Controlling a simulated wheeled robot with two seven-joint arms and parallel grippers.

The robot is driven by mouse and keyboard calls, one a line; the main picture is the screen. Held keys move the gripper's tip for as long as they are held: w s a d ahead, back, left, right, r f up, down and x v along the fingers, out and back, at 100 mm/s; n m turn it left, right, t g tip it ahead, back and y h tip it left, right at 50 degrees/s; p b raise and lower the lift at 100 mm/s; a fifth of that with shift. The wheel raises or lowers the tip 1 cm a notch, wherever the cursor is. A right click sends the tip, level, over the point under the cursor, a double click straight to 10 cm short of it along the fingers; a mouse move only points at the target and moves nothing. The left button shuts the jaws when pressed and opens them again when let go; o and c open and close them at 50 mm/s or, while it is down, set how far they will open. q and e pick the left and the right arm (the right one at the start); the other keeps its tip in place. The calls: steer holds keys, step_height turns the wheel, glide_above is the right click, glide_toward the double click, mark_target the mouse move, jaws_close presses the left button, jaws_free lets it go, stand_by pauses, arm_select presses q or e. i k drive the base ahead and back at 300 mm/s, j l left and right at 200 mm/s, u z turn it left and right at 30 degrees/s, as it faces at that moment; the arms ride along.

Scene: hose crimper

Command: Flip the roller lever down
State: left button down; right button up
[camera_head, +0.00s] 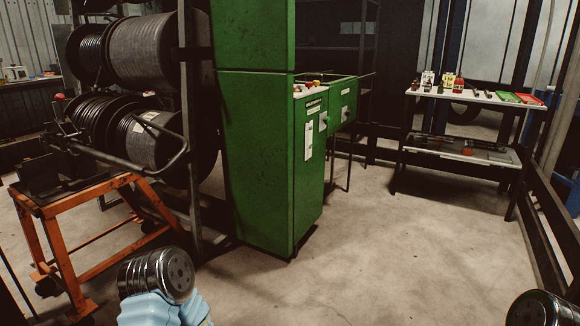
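A dark machine with levers (62,145) stands on an orange cart (85,192) at the left. A thin lever with a red knob (60,97) points up at its far end. A long dark bar (130,160) reaches out to the right from the machine and bends upward at its end. I cannot tell for sure which of these is the roller lever. Only a silver and light-blue part of my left arm shows at the bottom left, and a silver part of my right arm at the bottom right corner. Neither gripper is in view.
Hose reels (145,50) hang on a rack behind the cart. A tall green cabinet (255,150) stands in the middle. A shelf table (460,155) with small parts stands at the right, by a dark railing (552,225). The concrete floor (400,250) between is clear.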

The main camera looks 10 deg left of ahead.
mark_target(64, 123)
steer(key=i+u, duration=0.25)
steer(key=i, duration=0.2)
steer(key=i+l+u, duration=0.25)
steer(key=i, duration=0.15)
steer(key=i+l+u, duration=0.1)
steer(key=i+u, duration=0.15)
steer(key=i, duration=0.2)
